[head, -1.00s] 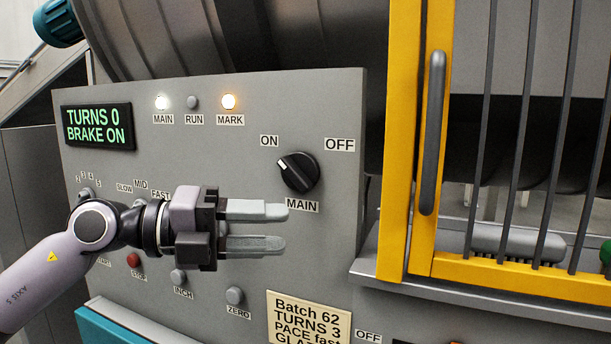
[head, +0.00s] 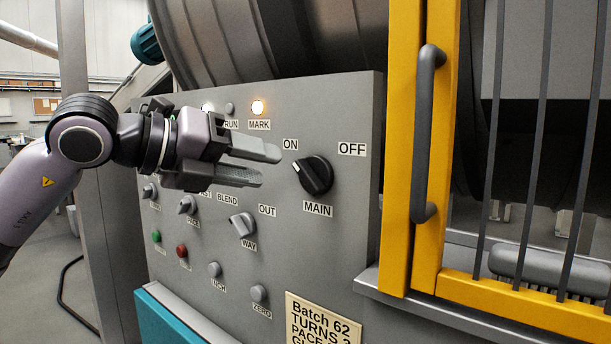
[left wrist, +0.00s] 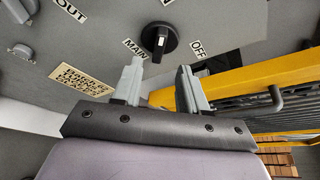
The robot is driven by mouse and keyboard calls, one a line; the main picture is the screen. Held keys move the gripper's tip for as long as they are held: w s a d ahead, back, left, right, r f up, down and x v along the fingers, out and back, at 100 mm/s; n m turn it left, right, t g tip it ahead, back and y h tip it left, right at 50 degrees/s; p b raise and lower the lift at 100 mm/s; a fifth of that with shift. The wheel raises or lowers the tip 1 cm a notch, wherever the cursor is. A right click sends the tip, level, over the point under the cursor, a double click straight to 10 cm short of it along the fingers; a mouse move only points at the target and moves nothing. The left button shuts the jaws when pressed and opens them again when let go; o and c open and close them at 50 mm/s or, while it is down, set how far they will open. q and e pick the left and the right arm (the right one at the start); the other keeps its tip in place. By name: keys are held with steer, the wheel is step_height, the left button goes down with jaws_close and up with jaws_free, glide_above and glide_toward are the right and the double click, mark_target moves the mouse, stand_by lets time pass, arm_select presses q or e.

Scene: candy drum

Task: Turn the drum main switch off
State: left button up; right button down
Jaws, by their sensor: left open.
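The main switch (head: 313,175) is a round black knob with a white pointer line on the grey control panel (head: 330,120). ON is marked at its upper left, OFF (head: 352,149) at its upper right and MAIN below it. The pointer leans to the upper left, toward ON. My left gripper (head: 270,167) is open and empty, just left of the knob and apart from it. In the left wrist view the knob (left wrist: 160,41) lies beyond and between my two fingers (left wrist: 161,88). My right gripper is not in view.
Other knobs and buttons sit left and below, such as the WAY knob (head: 242,225). A yellow guard frame (head: 403,150) with a dark handle (head: 427,135) stands right of the panel. A batch card (head: 322,322) is below. The panel around the switch is clear.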

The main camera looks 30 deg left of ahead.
mark_target(302, 175)
arm_select(q)
steer(key=p+x, duration=0.2)
steer(key=x, duration=0.4)
steer(key=shift+r, duration=0.1)
steer(key=shift+w+d+f+p, duration=0.1)
steer(key=shift+w+f+p, duration=0.2)
steer(key=shift+w, duration=0.2)
jaws_close()
